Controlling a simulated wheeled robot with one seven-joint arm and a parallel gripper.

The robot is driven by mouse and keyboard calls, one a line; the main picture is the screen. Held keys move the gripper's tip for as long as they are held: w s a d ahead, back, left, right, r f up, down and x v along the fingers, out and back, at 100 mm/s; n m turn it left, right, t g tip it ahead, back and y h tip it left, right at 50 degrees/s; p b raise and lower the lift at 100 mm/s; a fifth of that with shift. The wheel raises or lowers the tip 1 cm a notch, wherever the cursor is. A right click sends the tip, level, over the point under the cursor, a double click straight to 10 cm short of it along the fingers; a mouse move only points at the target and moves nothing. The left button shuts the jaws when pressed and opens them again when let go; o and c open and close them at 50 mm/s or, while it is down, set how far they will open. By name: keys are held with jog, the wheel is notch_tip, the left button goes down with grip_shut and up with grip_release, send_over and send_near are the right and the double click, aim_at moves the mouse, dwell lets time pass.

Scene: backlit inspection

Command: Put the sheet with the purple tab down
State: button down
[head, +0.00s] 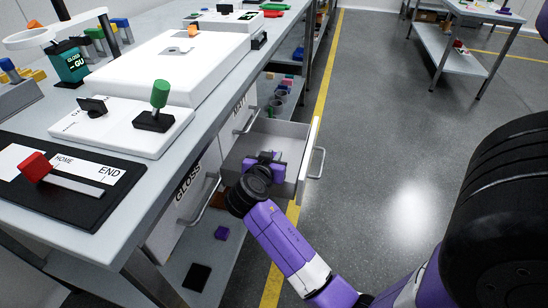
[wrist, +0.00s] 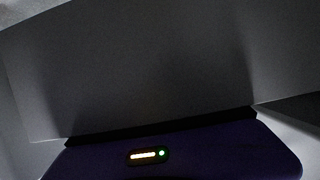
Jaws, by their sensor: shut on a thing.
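My gripper (head: 270,158) is inside the open drawer (head: 312,150), low over its floor. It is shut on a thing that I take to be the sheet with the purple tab. My gripper's own purple body and the arm hide most of what it holds, and I cannot make out the tab. In the wrist view a wide, dim grey surface fills most of the picture. I cannot tell whether it is the sheet or the drawer's inside.
A closed drawer marked GLOSS (head: 188,182) is nearer. The bench top holds a white box (head: 150,68), a white panel with a green-handled lever (head: 160,95), and a black END/HOME slider panel (head: 75,205). The aisle at right is clear.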

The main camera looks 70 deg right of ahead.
jog(key=c, duration=1.4)
grip_release()
jog(key=shift+s+a+f, duration=0.1)
jog(key=shift+s+f, duration=0.15)
jog(key=shift+f, duration=0.55)
jog(key=shift+r+p, duration=0.55)
jog(key=v, duration=0.4)
jog(key=p+v, duration=0.1)
jog(key=v, duration=0.3)
jog(key=r+p+v, duration=0.1)
jog(key=v, duration=0.3)
jog(key=shift+w, duration=0.2)
